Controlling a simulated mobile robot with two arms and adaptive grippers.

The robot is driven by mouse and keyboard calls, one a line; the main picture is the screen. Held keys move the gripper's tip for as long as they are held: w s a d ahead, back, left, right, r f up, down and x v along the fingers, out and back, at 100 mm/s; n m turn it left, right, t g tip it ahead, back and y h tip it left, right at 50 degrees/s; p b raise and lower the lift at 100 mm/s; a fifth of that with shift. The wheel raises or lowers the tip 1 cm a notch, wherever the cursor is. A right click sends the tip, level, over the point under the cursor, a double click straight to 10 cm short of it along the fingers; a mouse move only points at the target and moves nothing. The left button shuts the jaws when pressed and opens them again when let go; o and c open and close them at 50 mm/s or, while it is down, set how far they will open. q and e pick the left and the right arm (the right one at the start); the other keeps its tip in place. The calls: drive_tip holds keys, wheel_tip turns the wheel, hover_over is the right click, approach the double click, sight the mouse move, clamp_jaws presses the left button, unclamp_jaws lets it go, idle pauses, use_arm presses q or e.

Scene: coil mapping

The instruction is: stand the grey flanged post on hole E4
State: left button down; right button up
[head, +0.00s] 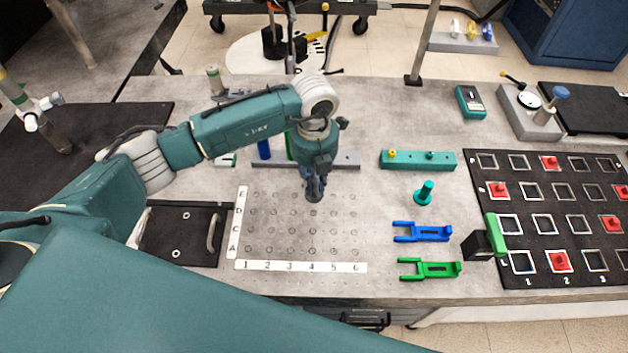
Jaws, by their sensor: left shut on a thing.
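The hole grid (288,232) is in the middle of the table, with row letters on a white strip (239,220) at its left and numbers 1 to 6 on a strip (300,267) along its near edge. My left gripper (315,182) points down over row E near column 4. It is shut on the grey flanged post (314,197), of which only the dark grey lower part shows below the fingers. The post looks upright and covers the area of hole E4. I cannot tell whether it touches the plate. My right gripper is not in view.
A teal flanged post (424,192) stands right of the grid. A blue fork-shaped piece (422,232) and a green one (430,269) lie nearer. A black panel with red pieces (535,262) is at right. A teal bar (417,160) lies behind.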

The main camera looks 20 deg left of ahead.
use_arm(q)
drive_tip(key=shift+f, duration=0.2)
drive_tip(key=c, duration=1.5)
unclamp_jaws()
drive_tip(key=shift+c, duration=0.2)
wheel_tip(320, 180, up, 12)
